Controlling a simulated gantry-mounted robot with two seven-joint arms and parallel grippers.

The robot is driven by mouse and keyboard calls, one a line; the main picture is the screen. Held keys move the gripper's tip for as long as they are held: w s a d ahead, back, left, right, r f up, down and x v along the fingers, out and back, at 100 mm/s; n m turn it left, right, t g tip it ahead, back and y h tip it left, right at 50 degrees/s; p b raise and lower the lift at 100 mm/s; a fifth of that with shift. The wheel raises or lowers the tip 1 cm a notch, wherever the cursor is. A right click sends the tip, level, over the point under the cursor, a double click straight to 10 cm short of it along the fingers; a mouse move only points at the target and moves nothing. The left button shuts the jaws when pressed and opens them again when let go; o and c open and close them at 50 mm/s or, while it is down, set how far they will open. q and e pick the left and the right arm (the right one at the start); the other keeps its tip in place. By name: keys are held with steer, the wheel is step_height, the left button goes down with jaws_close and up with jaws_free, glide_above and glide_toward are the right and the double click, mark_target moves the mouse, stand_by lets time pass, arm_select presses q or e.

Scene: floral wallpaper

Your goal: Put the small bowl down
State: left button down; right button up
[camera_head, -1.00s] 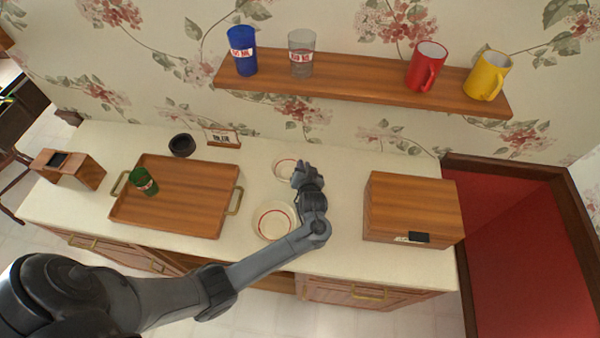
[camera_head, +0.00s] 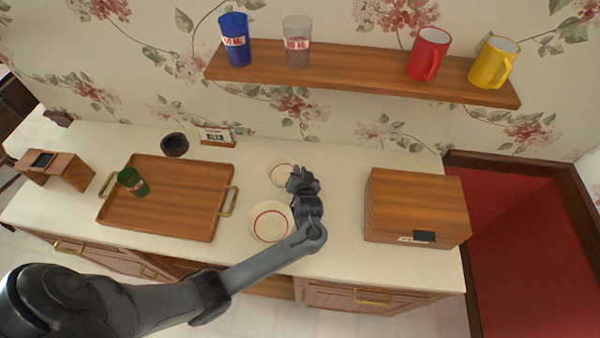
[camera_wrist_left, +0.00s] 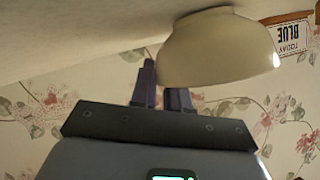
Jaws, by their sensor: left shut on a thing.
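The small bowl (camera_head: 281,172) is cream with a red ring and is partly hidden behind my left gripper (camera_head: 297,181) in the head view. My left gripper is shut on its rim. In the left wrist view the bowl (camera_wrist_left: 220,52) appears upside down in the picture, beside the fingers (camera_wrist_left: 163,90), with its foot close to or on the pale counter; whether it touches cannot be told for certain. A larger cream bowl (camera_head: 270,222) with a red ring is on the counter, nearer the front. My right gripper is not in view.
A wooden box (camera_head: 415,205) stands right. A dark bowl (camera_head: 174,144) and a small sign (camera_head: 216,136) are at the back. The shelf (camera_head: 350,81) above holds cups and mugs.

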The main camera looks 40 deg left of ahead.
arm_select(q)
steer(key=c, duration=1.1)
jaws_free()
steer(key=shift+f, duration=0.1)
steer(key=shift+r, duration=0.2)
steer(key=p+v, duration=0.1)
steer(key=v, duration=1.1)
steer(key=shift+s+p, duration=0.1)
steer(key=shift+p, duration=0.25)
